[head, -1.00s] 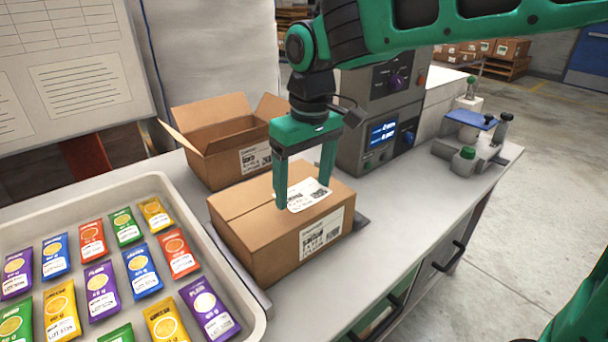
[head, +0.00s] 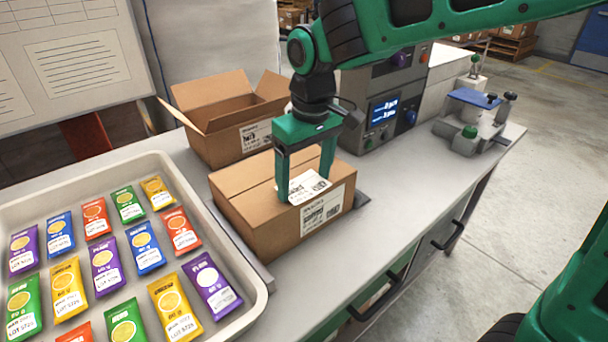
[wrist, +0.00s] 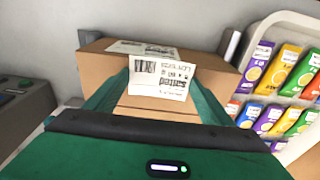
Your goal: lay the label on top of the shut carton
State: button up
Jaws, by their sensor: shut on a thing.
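The shut brown carton (head: 240,182) stands on the bench, with a printed label on its front side. It also fills the middle of the wrist view (wrist: 210,75). My gripper (head: 304,189) is over the front right part of the carton's top, pointing down. It is shut on a white label (head: 311,187) with black print, which shows between the fingers in the wrist view (wrist: 161,80). The label lies nearly flat, at or just above the carton's top. I cannot tell whether it touches.
An open carton (head: 215,145) stands behind the shut one. A pale tray (head: 258,300) of coloured sachets is at the left. A grey weigher (head: 372,140) with a lit display stands behind right. A small device with a blue plate (head: 473,97) is farther right. Bench between is clear.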

jog(key=shift+s+f, duration=0.1)
jog(key=shift+f, duration=0.15)
jog(key=o, duration=1.2)
jog(key=shift+o, duration=0.2)
jog(key=shift+d, duration=0.1)
jog(key=shift+d, duration=0.15)
